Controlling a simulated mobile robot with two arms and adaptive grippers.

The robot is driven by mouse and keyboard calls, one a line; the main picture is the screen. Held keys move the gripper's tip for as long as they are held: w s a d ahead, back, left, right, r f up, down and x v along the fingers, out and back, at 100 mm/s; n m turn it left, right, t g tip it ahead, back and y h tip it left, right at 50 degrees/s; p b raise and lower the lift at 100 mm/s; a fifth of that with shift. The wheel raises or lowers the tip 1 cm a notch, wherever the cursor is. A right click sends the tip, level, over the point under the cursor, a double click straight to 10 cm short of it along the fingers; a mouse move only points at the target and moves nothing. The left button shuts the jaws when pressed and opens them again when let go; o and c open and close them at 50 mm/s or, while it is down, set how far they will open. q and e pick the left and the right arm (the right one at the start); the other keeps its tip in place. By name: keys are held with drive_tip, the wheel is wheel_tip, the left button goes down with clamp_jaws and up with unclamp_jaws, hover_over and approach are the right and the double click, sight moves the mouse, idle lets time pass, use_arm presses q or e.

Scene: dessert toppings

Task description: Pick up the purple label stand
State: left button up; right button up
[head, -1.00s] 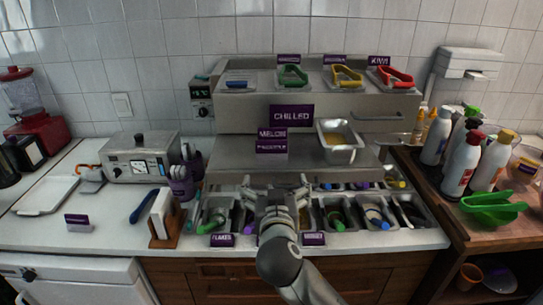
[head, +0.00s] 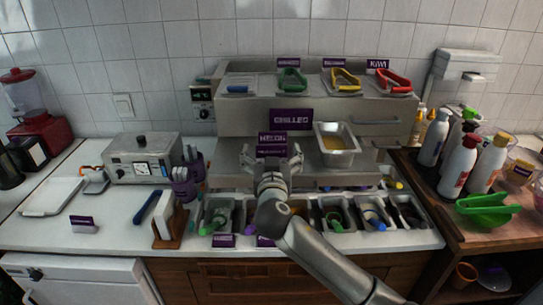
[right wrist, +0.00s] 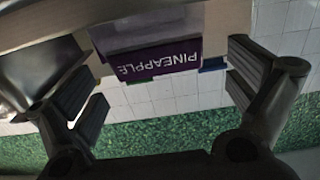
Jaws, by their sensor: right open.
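Several purple label stands are in view. My right gripper (head: 279,158) is open and empty in front of the PINEAPPLE stand. In the right wrist view the PINEAPPLE stand (right wrist: 165,60) appears upside down between the spread fingers of the right gripper (right wrist: 165,82), with a gap on both sides. Its lower part is hidden by the gripper in the head view. My left gripper is not in view.
A larger CHILLED sign (head: 291,119) stands behind. A steel pan (head: 337,152) sits to the right on the shelf. Topping bins with coloured-handled tools line the counter below. Another purple label stand (head: 84,224) is on the left counter. Bottles (head: 459,165) stand at the right.

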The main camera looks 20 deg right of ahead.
drive_tip(key=shift+p+x, duration=0.3)
drive_tip(key=shift+x, duration=1.2)
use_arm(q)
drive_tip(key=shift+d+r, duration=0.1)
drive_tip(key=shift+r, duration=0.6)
use_arm(e)
drive_tip(key=shift+d, duration=0.1)
drive_tip(key=shift+s, duration=0.1)
drive_tip(key=c, duration=1.1)
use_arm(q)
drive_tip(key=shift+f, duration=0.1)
use_arm(e)
drive_tip(key=shift+r, duration=0.1)
drive_tip(key=shift+c, duration=0.2)
